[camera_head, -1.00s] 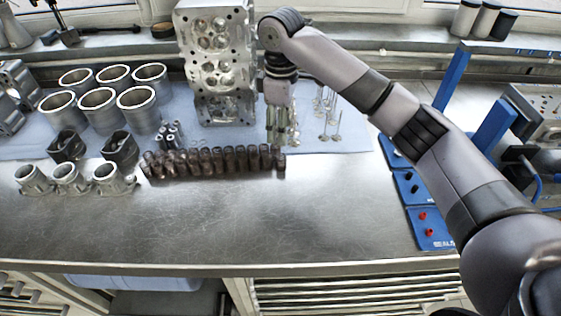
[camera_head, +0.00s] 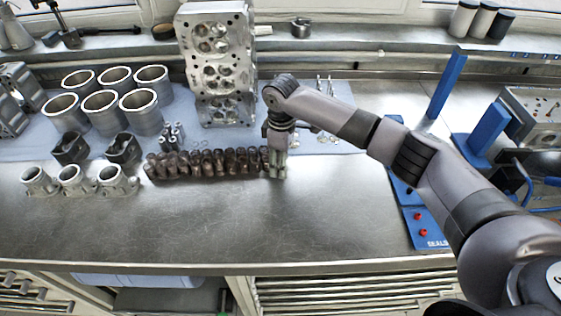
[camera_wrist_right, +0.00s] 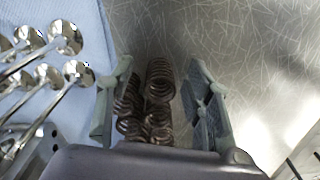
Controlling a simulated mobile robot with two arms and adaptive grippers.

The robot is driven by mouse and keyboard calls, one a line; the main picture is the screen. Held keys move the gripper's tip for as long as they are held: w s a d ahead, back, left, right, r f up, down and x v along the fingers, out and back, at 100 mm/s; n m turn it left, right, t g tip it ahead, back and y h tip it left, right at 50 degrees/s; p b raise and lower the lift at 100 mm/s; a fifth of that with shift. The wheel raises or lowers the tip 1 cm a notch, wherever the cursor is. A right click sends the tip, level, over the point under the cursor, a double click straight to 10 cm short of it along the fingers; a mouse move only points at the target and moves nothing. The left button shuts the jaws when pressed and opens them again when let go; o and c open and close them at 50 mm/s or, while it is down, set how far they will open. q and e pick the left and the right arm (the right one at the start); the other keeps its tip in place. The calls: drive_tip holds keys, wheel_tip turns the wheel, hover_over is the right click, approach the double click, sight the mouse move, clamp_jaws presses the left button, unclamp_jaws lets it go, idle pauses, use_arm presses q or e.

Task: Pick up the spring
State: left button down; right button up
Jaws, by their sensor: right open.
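Several dark brown coil springs (camera_head: 205,162) stand in a double row on the bare metal bench, along the front edge of a blue mat. My right gripper (camera_head: 277,172) points down at the right end of this row. In the right wrist view the gripper (camera_wrist_right: 160,100) is open, one finger on each side of the row's end. My left gripper is not in view.
Shiny valves (camera_wrist_right: 62,40) lie on the blue mat (camera_wrist_right: 85,15) beside the gripper. A cylinder head (camera_head: 216,65) stands behind the springs. Blue seal trays (camera_head: 425,228) are at right. The front bench is clear.

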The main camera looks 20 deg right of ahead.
clamp_jaws()
idle(0.6)
drive_tip(key=shift+r, duration=0.1)
